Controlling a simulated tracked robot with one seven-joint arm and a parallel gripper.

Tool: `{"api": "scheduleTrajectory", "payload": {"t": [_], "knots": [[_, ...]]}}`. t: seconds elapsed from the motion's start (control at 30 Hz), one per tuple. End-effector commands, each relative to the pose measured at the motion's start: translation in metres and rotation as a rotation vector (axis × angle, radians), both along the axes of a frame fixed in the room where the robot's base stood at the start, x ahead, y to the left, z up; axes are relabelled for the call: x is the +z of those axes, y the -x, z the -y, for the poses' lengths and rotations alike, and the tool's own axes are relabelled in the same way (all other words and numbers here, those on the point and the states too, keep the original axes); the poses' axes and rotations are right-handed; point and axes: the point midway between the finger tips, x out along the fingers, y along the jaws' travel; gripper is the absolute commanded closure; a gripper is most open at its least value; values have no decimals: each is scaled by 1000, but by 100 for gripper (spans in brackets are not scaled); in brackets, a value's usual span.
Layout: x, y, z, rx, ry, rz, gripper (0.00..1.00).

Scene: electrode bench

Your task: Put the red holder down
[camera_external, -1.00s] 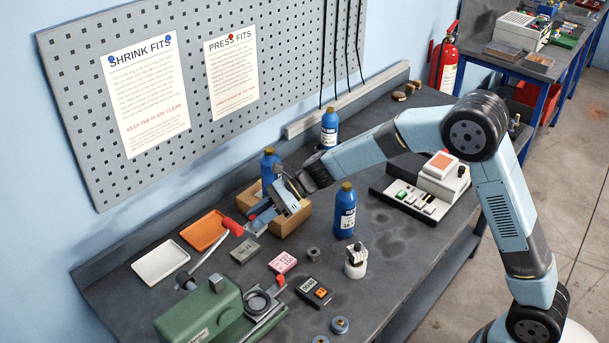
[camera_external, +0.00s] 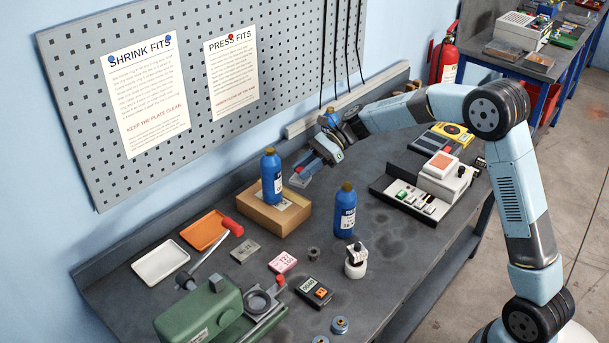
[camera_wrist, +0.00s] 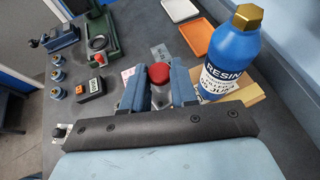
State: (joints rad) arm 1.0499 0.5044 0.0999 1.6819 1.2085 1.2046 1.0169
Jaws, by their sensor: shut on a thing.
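My gripper (camera_external: 306,174) is shut on the red holder, in the air over the back of the bench, right of the cardboard box. In the wrist view the red holder (camera_wrist: 159,73) shows as a rounded red top between the two blue-grey fingers (camera_wrist: 158,84). In the external view only a small red patch and a pale lower part show at the fingertips. Its underside is hidden. The dark bench top (camera_external: 325,220) is below it, and no contact with the bench is visible.
A blue bottle (camera_external: 271,178) stands on the cardboard box (camera_external: 262,217), close left of my gripper. Another blue bottle (camera_external: 345,212) stands in front. A third bottle is mostly hidden behind my arm. Orange (camera_external: 204,230) and white (camera_external: 160,263) trays lie left. Bare bench lies between bottles and instrument (camera_external: 425,190).

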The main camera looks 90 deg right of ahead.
Motion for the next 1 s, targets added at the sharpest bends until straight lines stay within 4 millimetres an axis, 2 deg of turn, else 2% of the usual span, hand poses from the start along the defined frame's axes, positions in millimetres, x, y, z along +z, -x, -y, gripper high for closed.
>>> {"api": "scheduleTrajectory", "payload": {"t": [0.03, 0.1, 0.27, 0.5, 0.8, 1.0], "knots": [[0, 15, 13, 2, 1, 1, 100], [1, 34, 26, 14, 3, 1, 100], [0, 79, 53, 40, 2, 0, 100], [1, 153, 87, 75, -2, -5, 100], [2, 242, 116, 109, -16, -12, 100], [2, 280, 124, 124, -23, -16, 100]]}}
